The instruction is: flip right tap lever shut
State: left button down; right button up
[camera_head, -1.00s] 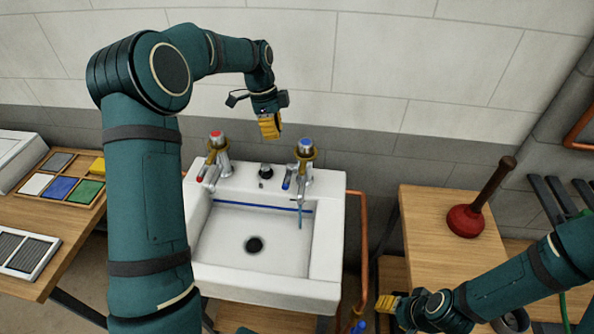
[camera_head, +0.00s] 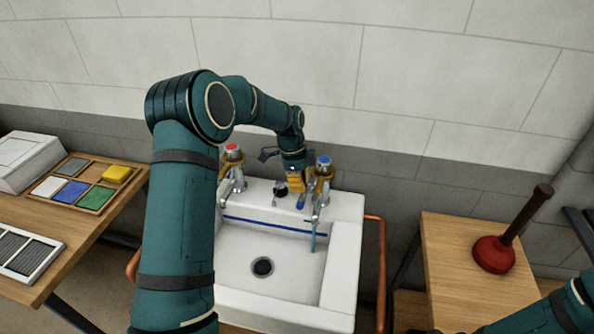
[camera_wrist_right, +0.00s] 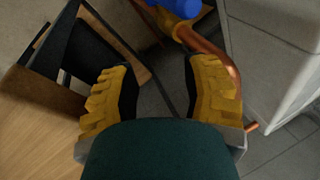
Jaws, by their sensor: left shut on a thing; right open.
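The right tap (camera_head: 323,172) has a blue-marked top and stands at the back right of the white sink (camera_head: 345,225). A thin blue stream of water (camera_head: 313,238) falls from its spout. Its blue lever (camera_head: 300,204) shows just below the yellow fingers of my left gripper (camera_head: 295,184). My left gripper is shut on the lever, left of the tap body; the fingers hide the lever's upper part. My right gripper (camera_wrist_right: 162,85) is open and empty in the right wrist view, beside the sink.
The red-marked left tap (camera_head: 232,165) stands at the sink's back left. A copper pipe (camera_head: 382,270) runs down the sink's right side. A red plunger (camera_head: 494,254) stands on a wooden table at right. A blue object (camera_wrist_right: 182,7) is ahead of my right gripper.

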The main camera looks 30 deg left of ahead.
aim_at(303, 200)
pick_arm(q)
jog(key=shift+x, duration=1.9)
jog(key=shift+f, duration=0.1)
